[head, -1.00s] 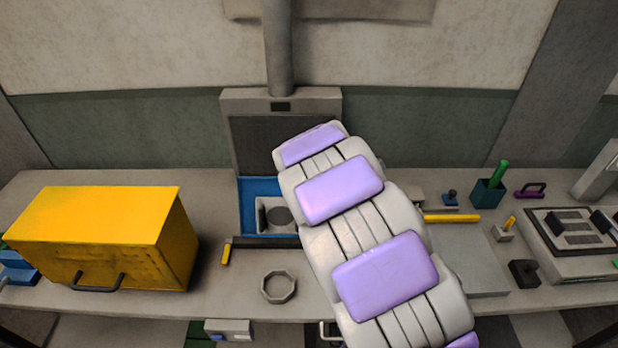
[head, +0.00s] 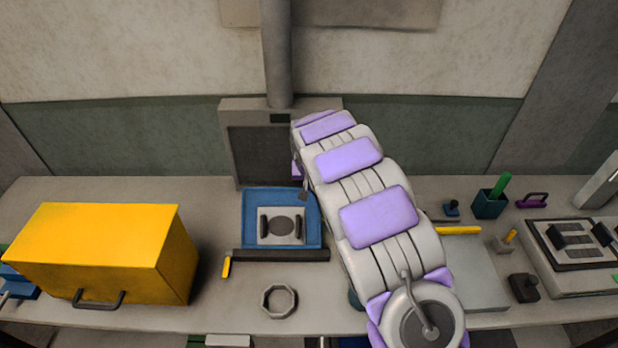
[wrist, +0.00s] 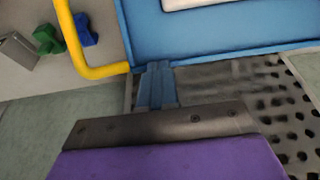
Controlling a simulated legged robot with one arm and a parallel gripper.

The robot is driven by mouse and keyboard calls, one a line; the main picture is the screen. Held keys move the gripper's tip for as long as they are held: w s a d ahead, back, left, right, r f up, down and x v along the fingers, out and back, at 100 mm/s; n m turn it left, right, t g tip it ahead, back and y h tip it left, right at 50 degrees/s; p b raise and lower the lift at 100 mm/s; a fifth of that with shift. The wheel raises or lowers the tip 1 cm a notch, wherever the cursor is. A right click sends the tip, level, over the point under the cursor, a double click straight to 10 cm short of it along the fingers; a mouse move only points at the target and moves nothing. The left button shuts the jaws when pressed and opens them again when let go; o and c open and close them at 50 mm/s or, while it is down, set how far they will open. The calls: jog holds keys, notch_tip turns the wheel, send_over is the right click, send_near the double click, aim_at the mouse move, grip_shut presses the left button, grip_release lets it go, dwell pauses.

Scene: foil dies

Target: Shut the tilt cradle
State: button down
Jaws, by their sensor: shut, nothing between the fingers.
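The tilt cradle (head: 250,217) is a blue tray with a pale grey insert, in front of a grey upright frame in the head view. I cannot tell its exact tilt. In the wrist view a blue panel (wrist: 220,32), apparently part of it, fills the top, with a bent yellow bar (wrist: 75,45) beside it. My gripper (wrist: 157,85) is shut and empty, its blue-grey fingers close to the panel's lower edge; I cannot tell whether they touch. In the head view my arm mostly hides my gripper, near the cradle's upper right corner.
A yellow box (head: 95,240) with a dark handle stands on the left. A grey ring (head: 279,300) lies in front of the cradle. A blue-green cup (head: 488,204) and a grey unit (head: 580,265) stand on the right. A grey wall is behind.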

jog(key=shift+w+f+g+p, duration=0.75)
jog(key=shift+w+f, duration=0.2)
jog(key=shift+w, duration=0.15)
jog(key=shift+w+d+f+g+p, duration=0.1)
jog(key=shift+w+f+g+p, duration=0.25)
jog(key=shift+w+f, duration=0.7)
jog(key=shift+w+a+f+g+p, duration=0.15)
jog(key=shift+w+f+g, duration=0.3)
jog(key=shift+f, duration=1.1)
jog(key=shift+w+d+f+g+p, duration=0.15)
jog(key=shift+w+f+g+p, duration=0.15)
jog(key=shift+w+f, duration=0.8)
jog(key=shift+d+f, duration=0.1)
jog(key=shift+f, duration=1.05)
jog(key=shift+s+f, duration=0.2)
jog(key=shift+f, duration=0.1)
